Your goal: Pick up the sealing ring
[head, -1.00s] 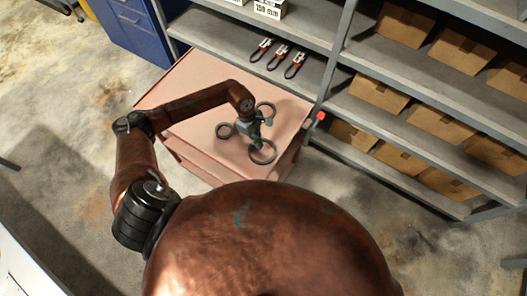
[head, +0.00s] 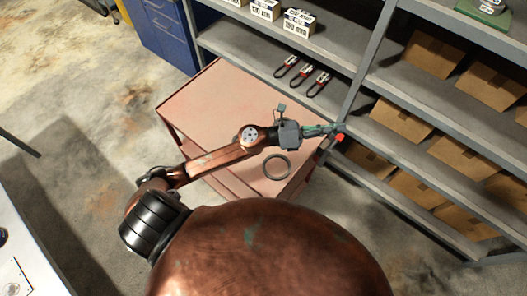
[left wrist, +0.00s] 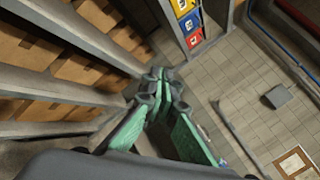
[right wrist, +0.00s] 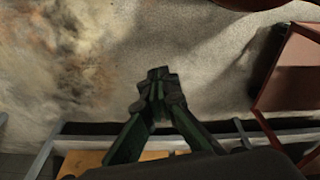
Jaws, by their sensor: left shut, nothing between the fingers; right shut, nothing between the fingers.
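A dark sealing ring (head: 267,169) lies flat on the pink cart top (head: 215,97), near its front right edge. It is just below my left arm in the head view. Only this ring shows; my left forearm and wrist cover the part of the top behind it. My left gripper (head: 334,129) points right, past the cart's right edge, beside the shelf. Its green fingers are shut and empty, also in the left wrist view (left wrist: 160,76). My right gripper (right wrist: 158,76) is shut and empty in the right wrist view, over bare floor.
The grey shelf (head: 369,77) stands close behind and right of the cart, with cardboard boxes (head: 433,54) and red-handled tools (head: 302,77). A red knob (head: 340,137) is near my left fingertips. A blue cabinet (head: 166,32) stands at the back. Floor left of the cart is clear.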

